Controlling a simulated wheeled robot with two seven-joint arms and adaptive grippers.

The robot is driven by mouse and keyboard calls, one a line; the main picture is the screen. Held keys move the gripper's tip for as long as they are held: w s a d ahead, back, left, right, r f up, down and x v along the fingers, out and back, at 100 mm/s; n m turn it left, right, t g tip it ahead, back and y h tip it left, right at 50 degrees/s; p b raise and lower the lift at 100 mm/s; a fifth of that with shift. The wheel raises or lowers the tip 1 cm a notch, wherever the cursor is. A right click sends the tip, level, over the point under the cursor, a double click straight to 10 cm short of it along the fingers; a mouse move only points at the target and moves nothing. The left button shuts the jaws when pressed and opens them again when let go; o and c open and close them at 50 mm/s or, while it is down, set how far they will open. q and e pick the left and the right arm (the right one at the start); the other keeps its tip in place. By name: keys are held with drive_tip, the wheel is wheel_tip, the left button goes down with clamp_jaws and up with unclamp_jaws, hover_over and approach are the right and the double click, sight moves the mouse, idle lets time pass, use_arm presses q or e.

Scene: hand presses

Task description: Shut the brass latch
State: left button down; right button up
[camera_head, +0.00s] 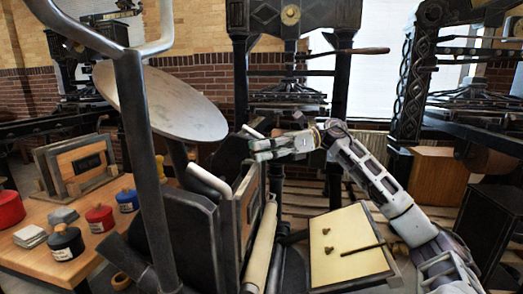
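I cannot pick out the brass latch for certain. Two small brass-brown pieces (327,231) sit on a cream panel (345,262) with a dark frame, low in the middle of the view. A thin dark rod lies across the panel's right part. My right gripper (254,146) reaches in from the right and points left, above and left of the panel and apart from it. Its fingers are seen side-on and small, so their gap is unclear. No held object shows. My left gripper is not in view.
A dark press with a large grey disc (160,101) and thick bars fills the left foreground. A wooden table (38,241) at left holds ink tins (66,242), paper and a framed block. Another press (291,70) stands behind. A wooden cabinet (437,180) is at right.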

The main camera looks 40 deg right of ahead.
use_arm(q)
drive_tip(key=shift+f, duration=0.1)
use_arm(e)
drive_tip(key=shift+d, duration=0.1)
drive_tip(key=shift+d, duration=0.1)
drive_tip(key=v, duration=1.1)
drive_tip(key=shift+s+d, duration=0.15)
drive_tip(key=shift+d, duration=0.2)
drive_tip(key=shift+r, duration=0.15)
use_arm(q)
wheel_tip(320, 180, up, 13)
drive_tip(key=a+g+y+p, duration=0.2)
drive_tip(key=p, duration=0.7)
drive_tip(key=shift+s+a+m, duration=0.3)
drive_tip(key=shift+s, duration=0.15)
use_arm(e)
wheel_tip(320, 180, up, 9)
drive_tip(key=shift+r, duration=0.1)
